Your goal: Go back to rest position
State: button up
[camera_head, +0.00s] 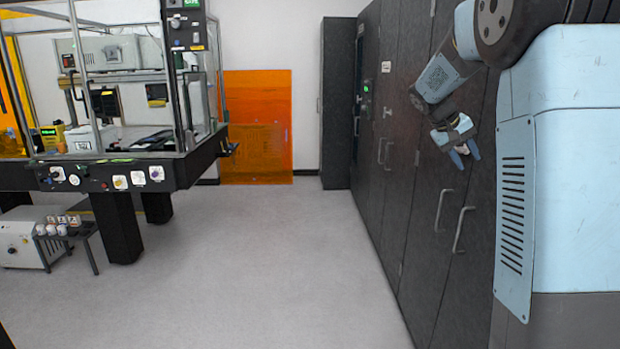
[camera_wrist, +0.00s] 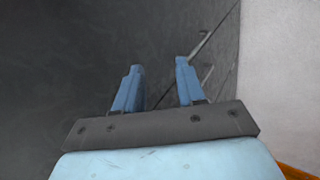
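My gripper (camera_head: 464,155) hangs at the end of my arm at the right of the head view, in front of the dark cabinets, with its blue fingers pointing down. In the wrist view its two blue fingers (camera_wrist: 158,85) stand apart with nothing between them. The gripper is open and empty. Behind the fingers, the wrist view shows a dark cabinet front with handles. I cannot tell the exact gap between gripper and cabinet.
Dark cabinets (camera_head: 403,130) with handles line the right side. A glass-enclosed instrument table (camera_head: 125,172) stands at the left, with a grey box (camera_head: 22,245) on the floor. An orange panel (camera_head: 256,125) leans at the back wall. The grey floor (camera_head: 270,260) between is clear.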

jog(key=s+a+f+t+y, duration=0.1)
jog(key=s+a+y, duration=0.1)
jog(key=s+a, duration=0.4)
jog(key=s+a+f+t+y, duration=0.1)
jog(key=s+a, duration=0.5)
jog(key=s, duration=1.1)
jog(key=s+a+f+n+t+y, duration=0.1)
jog(key=s+a+y, duration=0.3)
jog(key=s, duration=0.7)
jog(key=shift+s+a+t+y, duration=0.3)
jog(key=shift+s+a+t, duration=0.05)
jog(key=shift+a+t, duration=0.55)
jog(key=shift+f, duration=0.1)
jog(key=shift+c, duration=0.4)
